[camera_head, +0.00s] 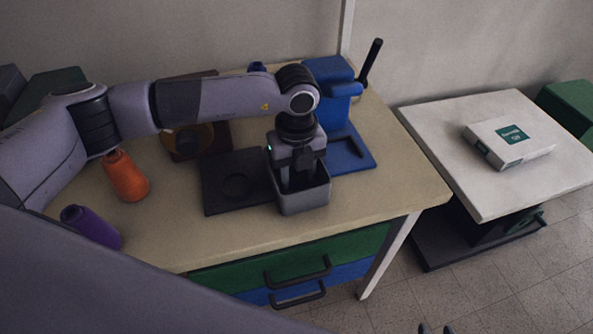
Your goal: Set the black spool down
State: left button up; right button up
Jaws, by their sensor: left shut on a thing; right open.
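My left gripper (299,182) points down into a small grey open-topped box (304,202) on the table. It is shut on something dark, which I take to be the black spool. The spool is mostly hidden by the fingers and the box walls, and I cannot tell whether it touches the box floor. My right gripper (435,329) shows only as two dark, separated fingertips at the bottom edge, open and low in front of the table.
A black plate with a round recess (212,198) lies left of the box. A blue device with a black lever (334,80) stands behind it. A white side table (480,189) bears a white box (508,140).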

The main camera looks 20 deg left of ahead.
pick_arm(q)
jog(key=shift+f, duration=0.1)
jog(key=shift+f, duration=0.15)
jog(key=o, duration=0.8)
jog(key=shift+r, duration=0.35)
notch_tip(320, 180, up, 12)
jog(key=shift+f+b, duration=0.15)
jog(key=shift+b, duration=0.35)
